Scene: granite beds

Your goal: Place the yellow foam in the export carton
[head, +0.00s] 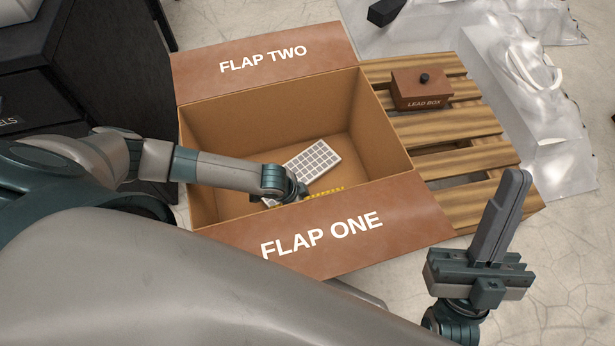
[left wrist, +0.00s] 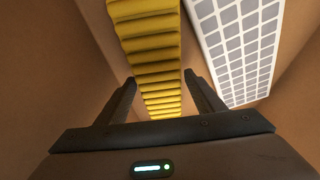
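The export carton (head: 385,121) stands open, with a brown flap reading FLAP ONE (head: 330,236) in front and one reading FLAP TWO (head: 262,61) behind. The yellow foam (head: 326,193) is a ribbed strip inside the carton by the front wall, partly hidden in the head view. In the left wrist view the foam (left wrist: 156,60) runs between the spread fingers of my left gripper (left wrist: 162,88), which look open with no clear grip. In the head view that gripper (head: 297,192) is low inside the carton. My right gripper (head: 513,178) is empty, fingers together, pointing up outside the carton.
A white gridded panel (head: 312,160) lies in the carton beside the foam; it also shows in the left wrist view (left wrist: 238,45). A small lead box (head: 421,91) sits on the wooden pallet (head: 445,127) right of the carton. Translucent wrapped items stand farther right. Dark cabinets are at left.

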